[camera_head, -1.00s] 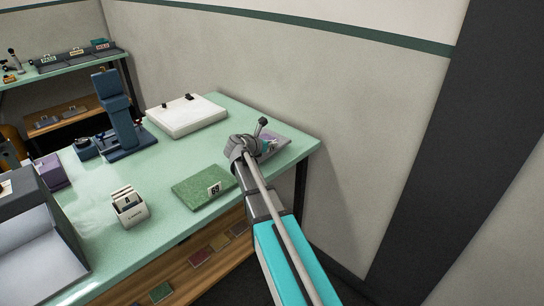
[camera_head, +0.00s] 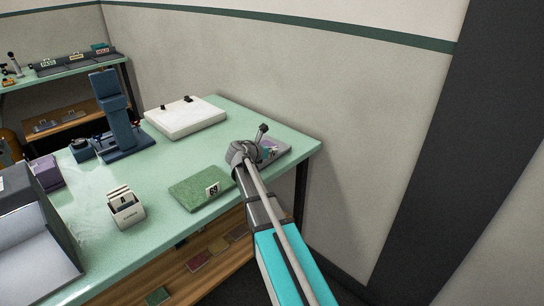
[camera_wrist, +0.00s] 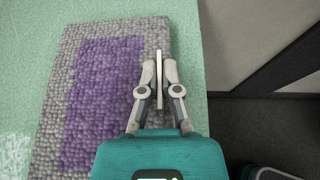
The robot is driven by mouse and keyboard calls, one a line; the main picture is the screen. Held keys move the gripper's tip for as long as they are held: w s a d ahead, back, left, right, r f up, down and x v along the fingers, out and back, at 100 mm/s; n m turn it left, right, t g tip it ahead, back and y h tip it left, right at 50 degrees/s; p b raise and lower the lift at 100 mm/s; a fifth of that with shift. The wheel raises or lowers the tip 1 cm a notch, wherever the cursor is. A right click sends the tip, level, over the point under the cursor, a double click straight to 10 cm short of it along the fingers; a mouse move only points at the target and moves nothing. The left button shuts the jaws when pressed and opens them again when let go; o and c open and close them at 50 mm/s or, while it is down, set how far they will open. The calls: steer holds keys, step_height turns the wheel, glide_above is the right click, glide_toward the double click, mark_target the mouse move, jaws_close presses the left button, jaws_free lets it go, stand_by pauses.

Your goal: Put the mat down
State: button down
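The mat (camera_wrist: 105,90) is grey and knobbly with a purple rectangle in its middle. In the head view the mat (camera_head: 276,149) is at the right corner of the green table (camera_head: 285,172), partly hidden by my arm. It lies flat at or just above the tabletop; I cannot tell whether it touches. In the wrist view my gripper (camera_wrist: 160,75) is over the mat's right side. Its fingers are closed on a thin pale plate (camera_wrist: 159,58), seen edge-on, which looks like the mat's tag. My gripper (camera_head: 262,142) is small and partly hidden in the head view.
A green mat (camera_head: 195,188) with a tag marked 69 lies left of my arm. A white slab (camera_head: 185,118), a blue stand (camera_head: 118,115) and a white card holder (camera_head: 126,208) stand farther left. The table's right edge and the wall are close to the mat.

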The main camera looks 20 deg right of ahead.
steer(key=shift+f, duration=0.45)
steer(key=c, duration=0.8)
jaws_free()
steer(key=shift+a, duration=0.1)
steer(key=p+v, duration=0.4)
steer(key=v, duration=0.9)
steer(key=shift+s+a+r+p, duration=0.15)
steer(key=shift+a+r+p, duration=0.1)
steer(key=shift+p, duration=0.1)
steer(key=shift+s+f, duration=0.1)
